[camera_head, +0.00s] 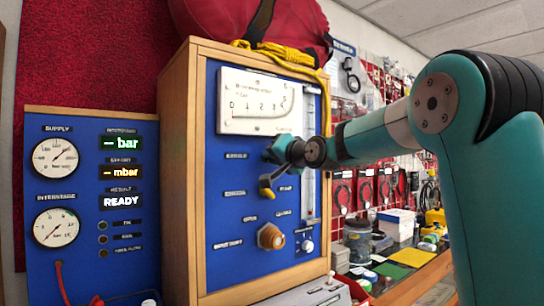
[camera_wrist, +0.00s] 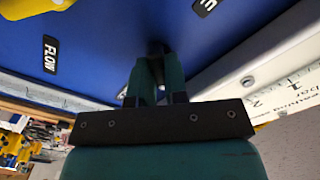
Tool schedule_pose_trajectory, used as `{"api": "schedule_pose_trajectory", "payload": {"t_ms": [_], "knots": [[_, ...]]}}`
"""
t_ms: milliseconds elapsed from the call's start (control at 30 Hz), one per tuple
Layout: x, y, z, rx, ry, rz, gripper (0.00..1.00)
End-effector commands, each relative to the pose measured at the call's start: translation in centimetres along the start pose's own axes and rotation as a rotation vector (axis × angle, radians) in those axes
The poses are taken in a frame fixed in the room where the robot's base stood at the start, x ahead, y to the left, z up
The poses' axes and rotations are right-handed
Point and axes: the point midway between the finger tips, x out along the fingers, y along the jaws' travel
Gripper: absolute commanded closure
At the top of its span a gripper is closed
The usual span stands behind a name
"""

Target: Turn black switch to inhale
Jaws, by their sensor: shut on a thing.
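My gripper (camera_head: 270,154) is at the blue panel (camera_head: 228,205) of the wooden-framed testbench, just above a yellow-tipped lever (camera_head: 266,191). In the wrist view its two teal fingers (camera_wrist: 158,56) point at the blue panel and are close together. A small dark piece, the black switch (camera_wrist: 158,46), shows at the fingertips, against the panel, and the fingers are shut on it. Most of the switch is hidden by the fingers, and which way it points cannot be told. In the head view the gripper covers it.
A brass-coloured knob (camera_head: 270,237) sits lower on the panel, and a chart gauge (camera_head: 259,101) above. A clear vertical tube (camera_head: 310,155) runs at the panel's right. A FLOW label (camera_wrist: 50,54) shows in the wrist view. A second blue panel (camera_head: 85,270) with dials stands at the left.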

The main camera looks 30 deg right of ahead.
Motion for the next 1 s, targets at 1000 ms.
{"api": "schedule_pose_trajectory", "payload": {"t_ms": [1000], "knots": [[0.0, 0.02, -0.01, 0.053, 0.0, 0.0, 0.61]]}}
